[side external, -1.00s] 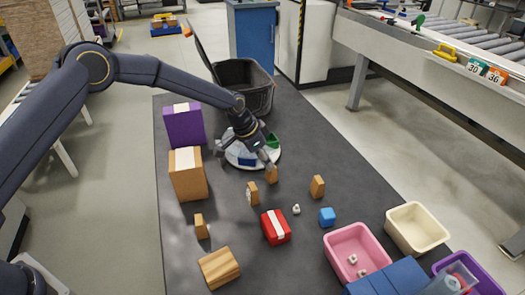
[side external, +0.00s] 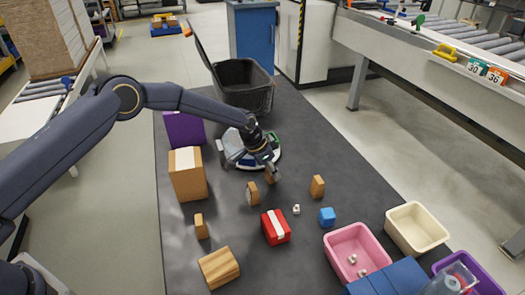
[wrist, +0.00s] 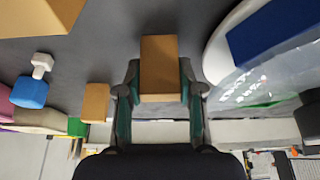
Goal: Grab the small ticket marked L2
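My gripper (side external: 271,170) points down at a small tan upright block (side external: 269,179) in the middle of the dark mat. In the wrist view, my gripper (wrist: 160,75) is open with its two fingers on either side of this block (wrist: 160,68). Contact with the fingers is not clear. Similar small tan blocks stand nearby: one close by on the left (side external: 252,192), one to the right (side external: 317,186) and one at the left (side external: 200,225). I cannot read an L2 mark on any of them.
A round white plate (side external: 275,160) with coloured items lies just behind my gripper. A red box (side external: 276,227), a blue block (side external: 327,216) and a small white piece (side external: 296,209) are in front. A tall cardboard box (side external: 188,174) stands left, a pink bin (side external: 340,240) front right.

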